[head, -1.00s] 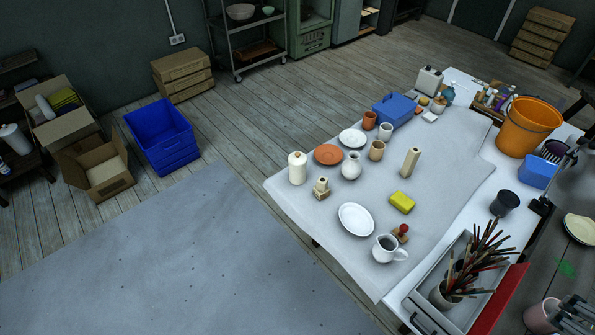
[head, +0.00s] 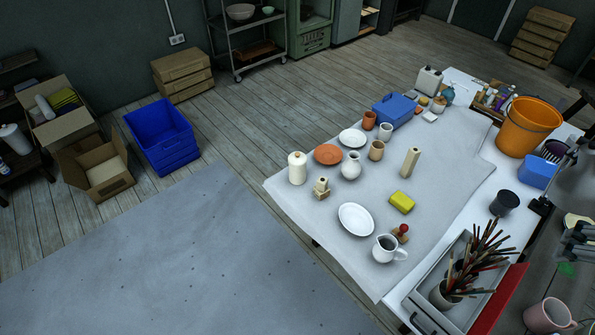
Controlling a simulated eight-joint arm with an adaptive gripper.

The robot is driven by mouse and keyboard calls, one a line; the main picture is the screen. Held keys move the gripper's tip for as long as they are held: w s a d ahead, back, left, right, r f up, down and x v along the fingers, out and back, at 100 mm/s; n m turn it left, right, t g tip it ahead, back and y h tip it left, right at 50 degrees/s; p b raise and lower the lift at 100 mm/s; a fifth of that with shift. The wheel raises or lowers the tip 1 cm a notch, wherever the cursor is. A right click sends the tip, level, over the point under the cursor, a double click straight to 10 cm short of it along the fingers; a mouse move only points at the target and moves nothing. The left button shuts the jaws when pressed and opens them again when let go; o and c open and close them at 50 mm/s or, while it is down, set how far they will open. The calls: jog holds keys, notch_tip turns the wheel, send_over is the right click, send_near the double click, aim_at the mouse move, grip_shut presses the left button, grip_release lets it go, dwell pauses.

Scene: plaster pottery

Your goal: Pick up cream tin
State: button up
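The task's cream tin is not certain from this view. A pale cream round item (head: 571,219) lies on the dark wooden surface at the right edge, partly hidden by my gripper; I cannot tell whether it is a tin or a dish. A cream-white rectangular can (head: 429,81) stands at the back of the table, and a white lidded jar (head: 297,169) stands at its left edge. My gripper (head: 577,242) is at the right edge, cut off by the frame, and overlaps the cream round item in view. Its opening and any contact are unclear.
A pink mug (head: 546,316) stands near the lower right corner. A grey tray (head: 430,309) with a pot of brushes (head: 445,294), an orange bucket (head: 528,127), a blue box (head: 538,171) and a dark cup (head: 504,203) stand nearby. The cloth-covered table (head: 440,170) holds pottery.

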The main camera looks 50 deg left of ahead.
jog(key=w+a+r+n+g, duration=0.15)
jog(key=w+a, duration=0.25)
jog(key=a, duration=0.7)
jog(key=w+a+r+n+g, duration=0.1)
jog(key=w+a+r+n, duration=0.25)
jog(key=a, duration=0.75)
jog(key=w+a+r+n+g, duration=0.1)
jog(key=w+a, duration=0.4)
jog(key=a, duration=0.5)
jog(key=n+g+h, duration=0.1)
jog(key=n+g, duration=0.2)
jog(key=n, duration=0.4)
send_over(298, 153)
notch_tip(298, 153, down, 12)
jog(key=r, duration=0.1)
notch_tip(298, 153, down, 31)
jog(key=shift+a+f, duration=0.1)
jog(key=shift+f, duration=0.2)
jog(key=shift+f, duration=1.25)
